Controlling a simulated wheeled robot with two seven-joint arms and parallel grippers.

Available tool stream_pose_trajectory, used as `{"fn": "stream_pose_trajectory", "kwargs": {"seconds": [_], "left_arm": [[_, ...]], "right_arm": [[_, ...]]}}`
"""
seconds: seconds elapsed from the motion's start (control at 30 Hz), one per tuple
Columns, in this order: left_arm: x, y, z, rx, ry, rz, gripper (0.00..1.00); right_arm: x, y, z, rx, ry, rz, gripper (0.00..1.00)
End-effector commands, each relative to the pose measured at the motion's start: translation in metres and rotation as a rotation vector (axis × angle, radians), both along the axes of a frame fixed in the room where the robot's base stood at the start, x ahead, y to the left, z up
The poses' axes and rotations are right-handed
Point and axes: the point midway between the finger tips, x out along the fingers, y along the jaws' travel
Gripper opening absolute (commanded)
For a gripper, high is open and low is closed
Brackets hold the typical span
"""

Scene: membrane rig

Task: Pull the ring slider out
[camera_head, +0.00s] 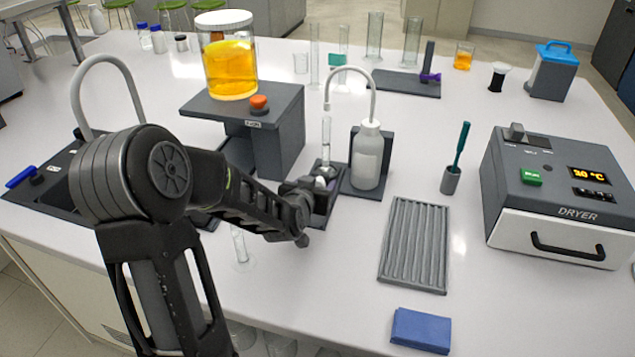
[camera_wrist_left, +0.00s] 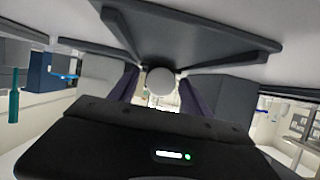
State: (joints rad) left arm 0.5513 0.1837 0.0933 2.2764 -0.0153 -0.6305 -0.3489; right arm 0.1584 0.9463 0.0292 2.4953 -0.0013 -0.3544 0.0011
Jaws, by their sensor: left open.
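My left gripper (camera_head: 300,208) is low over the bench, in front of the dark base plate that carries an upright glass tube (camera_head: 326,130). In the left wrist view, which looks upside down, its two purple fingertips (camera_wrist_left: 160,92) stand apart. A pale round end (camera_wrist_left: 160,80) shows between them; I cannot tell whether it touches either finger. It may belong to the ring slider, but no ring can be made out. In the head view my arm and gripper hide this spot. My right gripper is not in view.
A dark stand (camera_head: 288,128) with a jar of orange liquid (camera_head: 230,70) is behind my arm. A white wash bottle (camera_head: 368,155) stands close right of the gripper. A ridged grey tray (camera_head: 416,245), a blue cloth (camera_head: 420,330) and the dryer (camera_head: 560,190) are further right. The bench between is clear.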

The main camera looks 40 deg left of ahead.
Motion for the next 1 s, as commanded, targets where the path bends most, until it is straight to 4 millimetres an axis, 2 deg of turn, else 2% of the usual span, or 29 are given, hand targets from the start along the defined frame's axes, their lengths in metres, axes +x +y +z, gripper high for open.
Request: {"fn": "stream_pose_trajectory", "kwargs": {"seconds": [0.33,1.0], "left_arm": [[0.0034,0.0013,-0.0017,0.000,0.000,0.000,0.56],[0.0032,0.0011,-0.0016,0.000,0.000,0.000,0.01]], "right_arm": [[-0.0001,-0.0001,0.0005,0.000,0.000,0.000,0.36],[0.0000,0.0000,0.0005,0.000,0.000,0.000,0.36]]}}
